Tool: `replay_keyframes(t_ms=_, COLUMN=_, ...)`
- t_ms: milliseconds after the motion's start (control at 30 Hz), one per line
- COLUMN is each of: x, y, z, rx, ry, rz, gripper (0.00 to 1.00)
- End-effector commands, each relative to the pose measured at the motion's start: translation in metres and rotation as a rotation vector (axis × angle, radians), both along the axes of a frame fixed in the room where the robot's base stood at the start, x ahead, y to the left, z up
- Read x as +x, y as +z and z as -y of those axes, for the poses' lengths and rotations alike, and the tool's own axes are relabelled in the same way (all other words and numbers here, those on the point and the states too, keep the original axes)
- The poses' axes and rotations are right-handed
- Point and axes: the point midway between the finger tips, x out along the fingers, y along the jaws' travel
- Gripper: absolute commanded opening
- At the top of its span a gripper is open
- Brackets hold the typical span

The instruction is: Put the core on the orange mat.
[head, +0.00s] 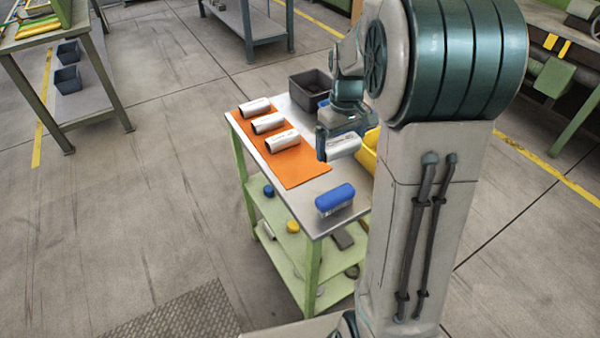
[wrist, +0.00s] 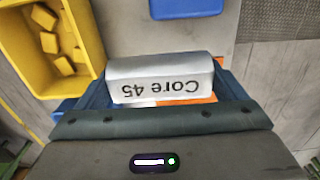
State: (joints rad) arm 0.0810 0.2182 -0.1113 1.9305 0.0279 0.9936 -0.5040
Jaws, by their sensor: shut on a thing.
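My gripper (head: 338,139) is shut on a silver core (head: 344,146) and holds it above the table, near the right edge of the orange mat. In the wrist view the core (wrist: 160,78) lies across the jaws and shows the upside-down print "Core 45". The orange mat (head: 303,170) lies on the small table; only a little of it (wrist: 203,99) shows behind the core in the wrist view. Several other silver cores lie in a row on the mat, among them one at the front (head: 281,141).
A yellow bin (head: 367,158) stands right of the held core; the wrist view shows yellow blocks in it. A blue-topped object (head: 334,198) stands at the table's front, and a dark grey bin (head: 307,88) at the back. The mat's front part is bare.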

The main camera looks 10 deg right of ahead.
Motion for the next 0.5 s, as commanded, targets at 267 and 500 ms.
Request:
replay_keyframes(t_ms=267, x=0.031, y=-0.026, z=-0.030, rx=0.000, ry=0.021, rz=-0.002, gripper=0.56)
replay_keyframes(t_ms=500, x=0.066, y=-0.054, z=-0.062, rx=0.000, ry=0.019, rz=-0.002, gripper=0.56)
